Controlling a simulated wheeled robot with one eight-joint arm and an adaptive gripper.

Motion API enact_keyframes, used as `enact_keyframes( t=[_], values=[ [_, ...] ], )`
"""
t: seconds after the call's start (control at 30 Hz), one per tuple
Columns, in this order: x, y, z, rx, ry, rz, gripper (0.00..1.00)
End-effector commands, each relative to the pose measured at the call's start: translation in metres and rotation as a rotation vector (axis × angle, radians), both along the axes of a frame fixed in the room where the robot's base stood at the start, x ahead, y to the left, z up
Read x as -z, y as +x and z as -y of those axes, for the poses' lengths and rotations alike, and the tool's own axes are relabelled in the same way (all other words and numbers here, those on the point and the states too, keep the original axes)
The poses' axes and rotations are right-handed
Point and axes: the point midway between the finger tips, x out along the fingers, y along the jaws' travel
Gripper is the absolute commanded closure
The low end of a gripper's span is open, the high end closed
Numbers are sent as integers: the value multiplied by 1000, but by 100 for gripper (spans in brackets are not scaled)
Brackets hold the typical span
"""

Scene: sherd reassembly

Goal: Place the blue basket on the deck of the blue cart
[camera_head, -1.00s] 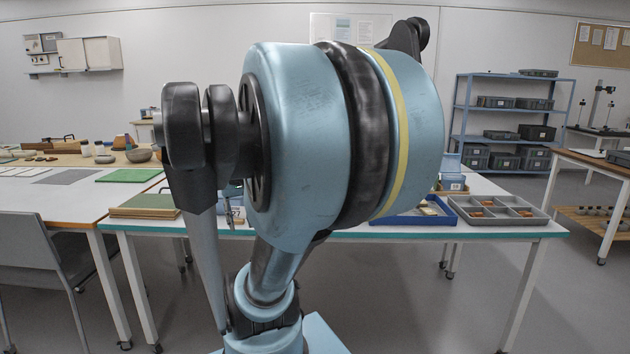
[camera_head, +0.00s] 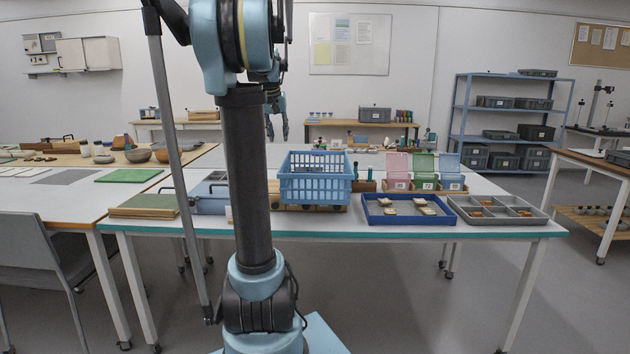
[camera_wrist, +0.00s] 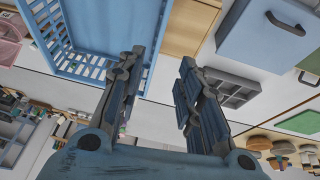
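The blue basket (camera_head: 316,180), an open lattice-sided box, stands upright on a low wooden base at the middle of the white table. In the wrist view the basket (camera_wrist: 78,62) fills the upper left. My gripper (camera_head: 277,125) is above and behind the basket's left side in the head view. In the wrist view my gripper (camera_wrist: 164,58) has its two fingers well apart, with nothing between them. The left fingertip overlaps the basket's edge in the picture; I cannot tell whether it touches. I cannot make out a blue cart for certain in either view.
A light blue box with a handle (camera_head: 209,194) stands left of the basket, partly behind my arm. A blue tray (camera_head: 376,217) and a grey divided tray (camera_head: 490,222) lie to the right. Pink, green and blue open boxes (camera_head: 423,172) stand behind the trays.

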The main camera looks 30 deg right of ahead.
Motion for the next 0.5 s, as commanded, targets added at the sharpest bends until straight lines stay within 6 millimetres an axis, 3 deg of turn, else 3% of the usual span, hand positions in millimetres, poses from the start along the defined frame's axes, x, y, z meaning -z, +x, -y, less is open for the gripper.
enact_keyframes(
  t=[0.17, 0.5],
  values=[
    [12, 8, 9, 6, -2, 2, 67],
    [68, 25, 23, 6, -2, 2, 67]
  ],
)
